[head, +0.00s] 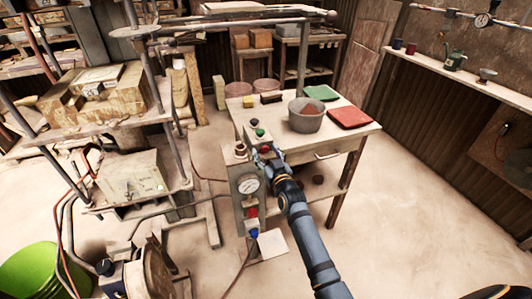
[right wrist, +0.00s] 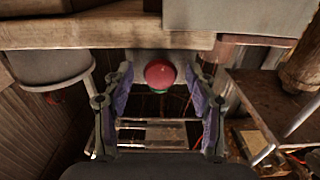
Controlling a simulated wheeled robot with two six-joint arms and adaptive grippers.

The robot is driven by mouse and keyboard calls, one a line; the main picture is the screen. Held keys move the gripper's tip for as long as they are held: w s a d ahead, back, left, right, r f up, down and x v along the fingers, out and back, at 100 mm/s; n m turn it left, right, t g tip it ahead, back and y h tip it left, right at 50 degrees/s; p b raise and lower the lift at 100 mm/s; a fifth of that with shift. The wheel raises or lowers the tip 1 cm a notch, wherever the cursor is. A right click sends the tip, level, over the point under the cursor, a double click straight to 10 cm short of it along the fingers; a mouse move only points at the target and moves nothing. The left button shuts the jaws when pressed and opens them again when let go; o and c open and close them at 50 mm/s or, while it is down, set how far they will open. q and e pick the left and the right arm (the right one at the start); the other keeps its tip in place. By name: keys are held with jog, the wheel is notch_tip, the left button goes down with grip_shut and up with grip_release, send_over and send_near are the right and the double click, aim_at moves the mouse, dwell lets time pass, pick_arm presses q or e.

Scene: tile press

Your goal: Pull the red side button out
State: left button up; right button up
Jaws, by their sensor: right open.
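The red side button (right wrist: 160,74) is a round red knob on a pale mount. In the right wrist view it sits between the fingertips of my right gripper (right wrist: 160,92), with a visible gap on both sides. In the head view my right gripper (head: 265,155) is at the right side of the grey control box (head: 240,184), by the table's near left corner, and largely hides that side button. The right gripper is open and holds nothing. My left gripper is not in view.
The box front carries a gauge (head: 248,184), another red button (head: 251,211) and a blue button (head: 254,232). A green button (head: 260,132) is above. The wooden table (head: 350,137) holds a grey bowl (head: 306,116) and a red tile (head: 349,117). Floor to the right is clear.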

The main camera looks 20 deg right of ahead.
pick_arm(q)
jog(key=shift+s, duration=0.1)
pick_arm(e)
grip_shut()
dwell(0.3)
jog(key=shift+s+f, duration=0.1)
jog(key=shift+s, duration=0.55)
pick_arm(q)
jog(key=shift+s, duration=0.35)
pick_arm(e)
grip_release()
